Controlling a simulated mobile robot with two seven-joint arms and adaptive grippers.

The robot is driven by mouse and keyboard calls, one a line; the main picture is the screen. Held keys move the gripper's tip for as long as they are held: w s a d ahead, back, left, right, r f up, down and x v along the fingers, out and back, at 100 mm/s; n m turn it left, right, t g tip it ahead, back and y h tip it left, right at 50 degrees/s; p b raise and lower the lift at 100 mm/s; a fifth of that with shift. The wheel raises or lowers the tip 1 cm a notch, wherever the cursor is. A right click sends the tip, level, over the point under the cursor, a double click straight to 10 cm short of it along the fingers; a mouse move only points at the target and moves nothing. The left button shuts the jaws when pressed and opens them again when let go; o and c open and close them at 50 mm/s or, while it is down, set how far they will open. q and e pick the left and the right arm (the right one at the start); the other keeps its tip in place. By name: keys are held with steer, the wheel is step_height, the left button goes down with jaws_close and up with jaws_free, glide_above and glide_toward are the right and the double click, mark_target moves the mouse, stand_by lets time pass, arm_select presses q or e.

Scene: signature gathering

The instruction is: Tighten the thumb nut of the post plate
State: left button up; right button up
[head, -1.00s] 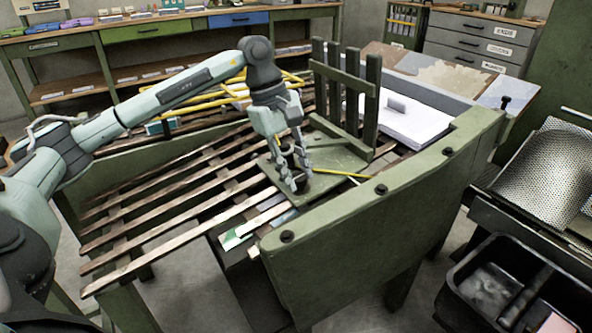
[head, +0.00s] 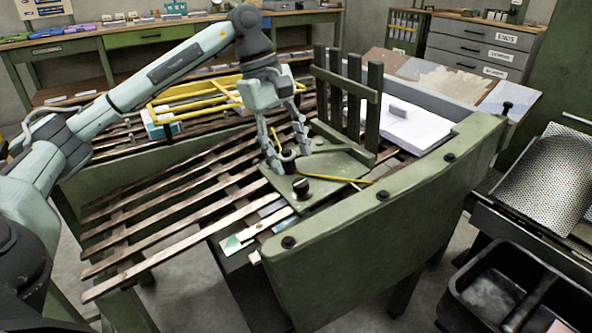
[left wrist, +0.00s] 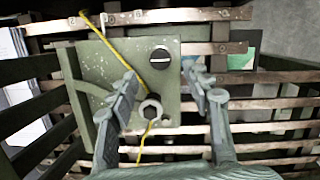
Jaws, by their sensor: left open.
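The green post plate (head: 325,172) lies on the wooden slats, with a slatted green upright (head: 347,100) at its back. A round black thumb nut (head: 300,187) sits on the plate near its front corner. In the left wrist view the thumb nut (left wrist: 160,58) shows a pale line across its top and lies just beyond my fingertips. My left gripper (head: 294,161) is open and empty above the plate, behind the thumb nut and apart from it. A grey ring-shaped fitting (left wrist: 151,108) shows between its fingers. My right gripper is not in view.
A yellow cord (left wrist: 118,55) runs across the plate. A thick green rail (head: 400,195) with black knobs stands at the front right. A yellow wire rack (head: 190,98) and a white paper stack (head: 415,128) lie behind. Black bins (head: 515,285) are at lower right.

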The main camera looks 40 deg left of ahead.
arm_select(q)
steer(key=v, duration=0.6)
steer(key=shift+r, duration=0.1)
stand_by(0.4)
